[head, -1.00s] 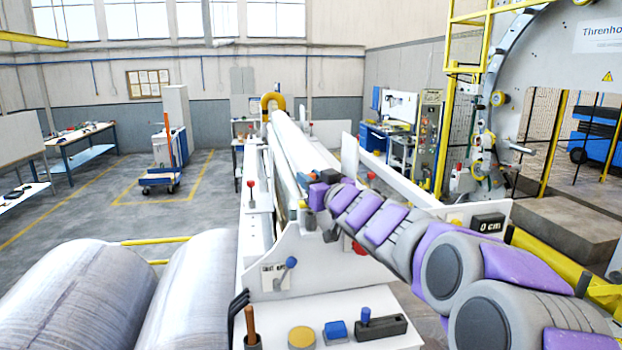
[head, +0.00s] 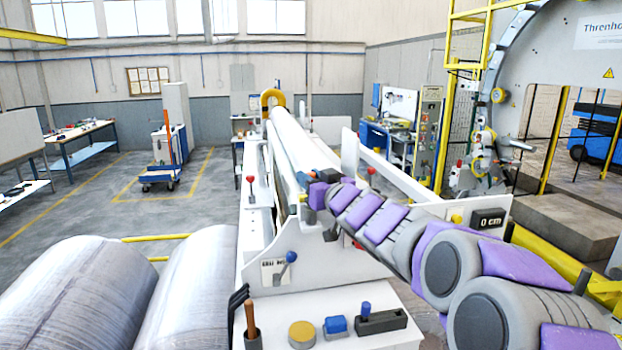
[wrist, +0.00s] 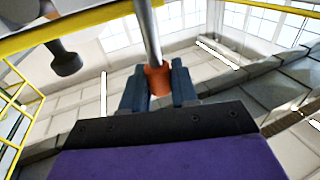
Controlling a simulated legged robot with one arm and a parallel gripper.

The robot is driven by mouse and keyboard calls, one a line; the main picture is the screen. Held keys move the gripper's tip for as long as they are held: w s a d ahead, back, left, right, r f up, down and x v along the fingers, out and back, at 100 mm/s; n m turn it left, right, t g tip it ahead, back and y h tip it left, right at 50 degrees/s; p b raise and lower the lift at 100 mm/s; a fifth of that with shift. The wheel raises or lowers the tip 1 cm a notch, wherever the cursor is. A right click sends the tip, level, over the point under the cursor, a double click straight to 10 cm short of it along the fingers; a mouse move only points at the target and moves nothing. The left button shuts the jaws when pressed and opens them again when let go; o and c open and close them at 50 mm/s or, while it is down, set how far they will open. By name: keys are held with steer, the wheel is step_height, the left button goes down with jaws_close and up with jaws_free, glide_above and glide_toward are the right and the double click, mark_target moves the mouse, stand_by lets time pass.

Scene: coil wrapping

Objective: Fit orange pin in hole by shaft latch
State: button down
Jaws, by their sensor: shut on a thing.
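In the wrist view my gripper (wrist: 158,90) is shut on the orange pin (wrist: 158,77). The pin's orange part sits between the two dark blue-grey fingers. A grey metal rod (wrist: 147,30) runs up from the orange part to the top edge of the picture. In the head view my purple and grey arm reaches over the white machine (head: 330,262), and its end (head: 318,200) is close to the long white roll (head: 290,145). The pin is hidden there. I cannot make out the hole or the shaft latch for certain.
A blue-knobbed lever (head: 291,257) stands on the machine's front. A front shelf (head: 375,338) carries a yellow disc (head: 301,334), a blue block (head: 335,326) and a dark holder (head: 381,321). Large grey rolls (head: 80,295) lie at left. A dark knob (wrist: 67,58) shows in the wrist view.

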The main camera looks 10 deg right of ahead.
steer(key=shift+f+b, duration=1.25)
steer(key=shift+f, duration=0.6)
steer(key=c, duration=0.8)
jaws_free()
steer(key=shift+s+d, duration=0.1)
steer(key=v, duration=1.7)
steer(key=shift+f, duration=0.15)
